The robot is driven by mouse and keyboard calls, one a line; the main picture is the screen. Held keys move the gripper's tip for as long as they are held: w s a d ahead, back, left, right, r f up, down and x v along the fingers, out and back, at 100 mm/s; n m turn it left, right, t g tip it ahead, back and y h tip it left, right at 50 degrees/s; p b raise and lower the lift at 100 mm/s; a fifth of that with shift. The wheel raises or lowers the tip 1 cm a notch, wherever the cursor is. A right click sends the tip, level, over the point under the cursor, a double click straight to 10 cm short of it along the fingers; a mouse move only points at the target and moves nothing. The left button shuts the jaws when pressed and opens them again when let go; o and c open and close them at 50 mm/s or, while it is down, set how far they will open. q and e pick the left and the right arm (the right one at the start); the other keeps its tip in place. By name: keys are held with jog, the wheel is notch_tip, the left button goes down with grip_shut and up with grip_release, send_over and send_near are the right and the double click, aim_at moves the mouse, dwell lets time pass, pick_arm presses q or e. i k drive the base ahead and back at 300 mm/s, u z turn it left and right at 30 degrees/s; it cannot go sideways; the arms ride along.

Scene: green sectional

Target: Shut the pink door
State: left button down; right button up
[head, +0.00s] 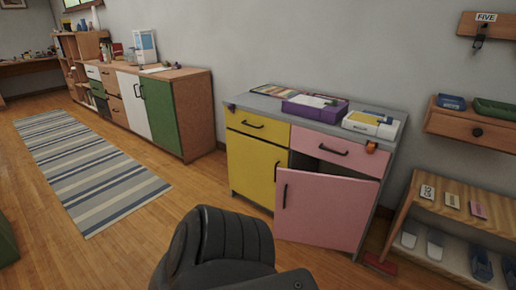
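The pink door (328,212) is the lower right door of a grey-topped cabinet (262,104). It stands partly open. Its left edge, with a dark vertical handle (285,196), is swung out toward me, and its right edge meets the cabinet's right side. A dark gap shows above the door, beneath a pink drawer (340,150) that looks shut. Most of the cabinet's inside is hidden behind the door. Neither of my grippers is in view.
Left of the door are a yellow door (250,168) and yellow drawer (258,124), both shut. A wooden shelf (450,215) with shoes stands close on the right. A red object (380,265) lies on the floor near the cabinet. Wooden floor and a striped rug (85,165) lie open at left.

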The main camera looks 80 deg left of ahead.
aim_at(321, 211)
jog(key=u, duration=0.05)
jog(key=i, duration=0.65)
jog(key=u, duration=0.95)
jog(key=i, duration=0.8)
jog(key=u, duration=0.85)
